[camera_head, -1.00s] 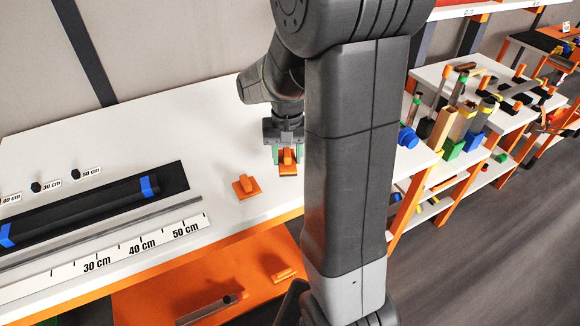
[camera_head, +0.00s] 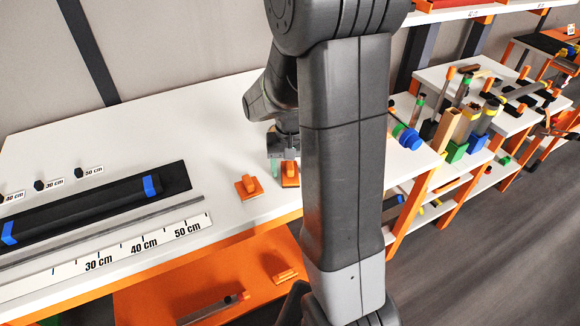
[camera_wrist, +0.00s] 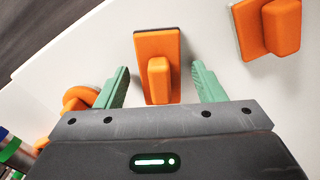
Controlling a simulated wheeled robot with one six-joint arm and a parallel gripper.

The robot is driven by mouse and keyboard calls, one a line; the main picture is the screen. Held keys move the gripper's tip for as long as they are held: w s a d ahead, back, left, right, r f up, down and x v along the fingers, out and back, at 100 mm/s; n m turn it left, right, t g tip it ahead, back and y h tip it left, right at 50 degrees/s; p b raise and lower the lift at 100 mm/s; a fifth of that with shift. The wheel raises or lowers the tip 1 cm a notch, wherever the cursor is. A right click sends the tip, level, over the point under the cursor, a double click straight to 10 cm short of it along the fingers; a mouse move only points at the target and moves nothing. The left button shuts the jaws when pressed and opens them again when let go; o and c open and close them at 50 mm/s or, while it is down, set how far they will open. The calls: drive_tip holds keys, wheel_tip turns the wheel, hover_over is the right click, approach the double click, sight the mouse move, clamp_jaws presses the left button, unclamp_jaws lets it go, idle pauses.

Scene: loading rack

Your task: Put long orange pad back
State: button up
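An orange pad (camera_wrist: 157,66) with a raised grip lies flat on the white table, beside a second orange pad (camera_head: 248,187). The first also shows in the head view (camera_head: 290,176), just below my gripper (camera_head: 283,152). In the wrist view my gripper (camera_wrist: 160,84) is open, its green fingers on either side of the first pad with gaps to its grip. The second pad also shows in the wrist view (camera_wrist: 270,25), to the right of my fingers. I cannot tell surely which is the long one. My arm hides part of the table.
A black case (camera_head: 90,208) with blue bands and a ruler (camera_head: 120,252) lie left on the table. Another orange piece (camera_head: 286,275) lies on the lower orange shelf. The table's back is clear.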

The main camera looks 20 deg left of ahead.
sight(290, 165)
wheel_tip(290, 165, up, 12)
drive_tip(key=shift+r+p, duration=0.15)
drive_tip(key=shift+p, duration=0.2)
